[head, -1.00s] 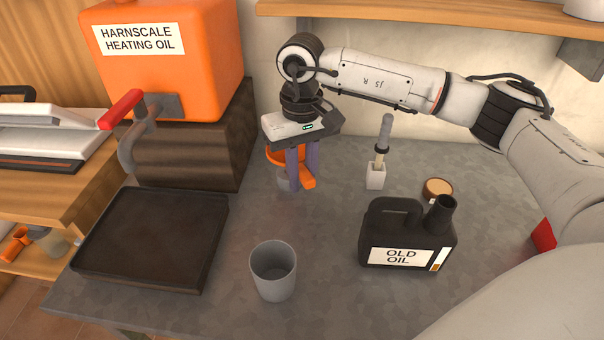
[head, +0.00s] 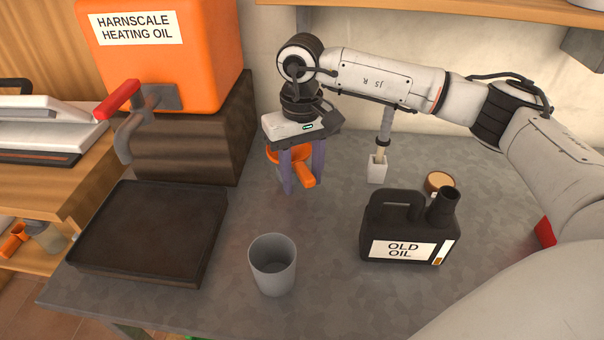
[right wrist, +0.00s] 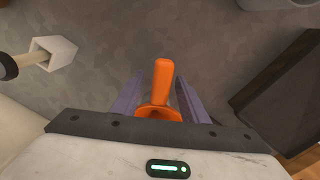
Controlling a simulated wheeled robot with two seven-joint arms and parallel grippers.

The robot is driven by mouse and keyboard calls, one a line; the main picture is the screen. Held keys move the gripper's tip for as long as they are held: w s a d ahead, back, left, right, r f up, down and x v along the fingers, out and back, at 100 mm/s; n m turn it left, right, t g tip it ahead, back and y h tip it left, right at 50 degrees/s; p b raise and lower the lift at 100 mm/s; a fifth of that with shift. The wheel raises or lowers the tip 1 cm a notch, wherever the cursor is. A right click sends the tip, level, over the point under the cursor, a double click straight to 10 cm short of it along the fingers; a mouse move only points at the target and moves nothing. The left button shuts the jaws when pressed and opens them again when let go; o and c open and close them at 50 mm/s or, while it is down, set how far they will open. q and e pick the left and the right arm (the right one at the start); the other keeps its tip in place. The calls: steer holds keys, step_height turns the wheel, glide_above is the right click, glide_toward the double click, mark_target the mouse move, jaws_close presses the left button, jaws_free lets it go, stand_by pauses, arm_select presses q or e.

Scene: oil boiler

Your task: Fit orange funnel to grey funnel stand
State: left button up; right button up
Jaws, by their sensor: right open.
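The orange funnel (head: 283,153) is under my right gripper (head: 303,182) in the head view, at the back of the grey worktop. Its handle (head: 306,175) points toward the front right. In the right wrist view the funnel (right wrist: 161,90) lies between the two purple fingers, with gaps at both sides of the handle. My right gripper (right wrist: 160,88) is open around it. My left gripper is not in view.
A grey cup (head: 273,268) stands at the front. A black OLD OIL jug (head: 405,225) stands right of it, a small white holder (head: 377,172) behind. A dark tray (head: 150,235) and the orange oil tank (head: 160,70) are at the left. The middle worktop is free.

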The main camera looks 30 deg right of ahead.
steer(key=shift+r, duration=0.55)
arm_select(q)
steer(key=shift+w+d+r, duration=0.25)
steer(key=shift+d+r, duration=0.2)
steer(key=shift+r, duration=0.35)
arm_select(e)
step_height(320, 180, up, 9)
steer(key=shift+r, duration=0.15)
